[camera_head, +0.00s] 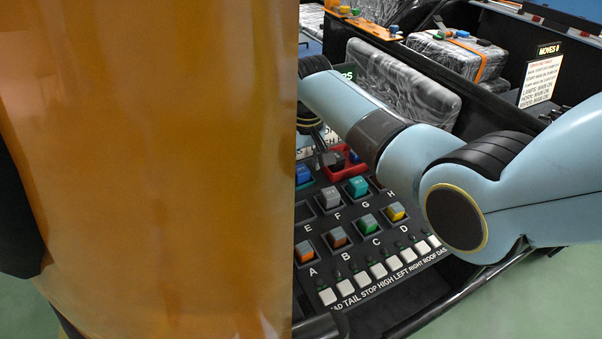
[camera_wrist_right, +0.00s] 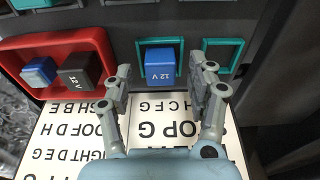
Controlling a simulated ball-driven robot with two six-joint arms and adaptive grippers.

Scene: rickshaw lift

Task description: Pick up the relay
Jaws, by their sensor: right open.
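A blue relay marked 12 V (camera_wrist_right: 160,66) sits in a teal-framed slot in the right wrist view. My right gripper (camera_wrist_right: 167,78) is open, with one finger on each side of the relay's front. I cannot tell whether the fingers touch it. To its left, a red tray (camera_wrist_right: 57,36) holds a smaller blue relay (camera_wrist_right: 39,71) and a dark relay marked 12 V (camera_wrist_right: 80,73). In the head view, my right arm reaches over the panel, and its gripper is mostly hidden. My left gripper is not in view.
A large orange-brown surface (camera_head: 150,170) blocks the left half of the head view. The lettered panel holds several coloured relays, including a green one (camera_head: 368,225) and a teal one (camera_head: 357,186), with white switches in front. Wrapped cases (camera_head: 405,85) stand behind.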

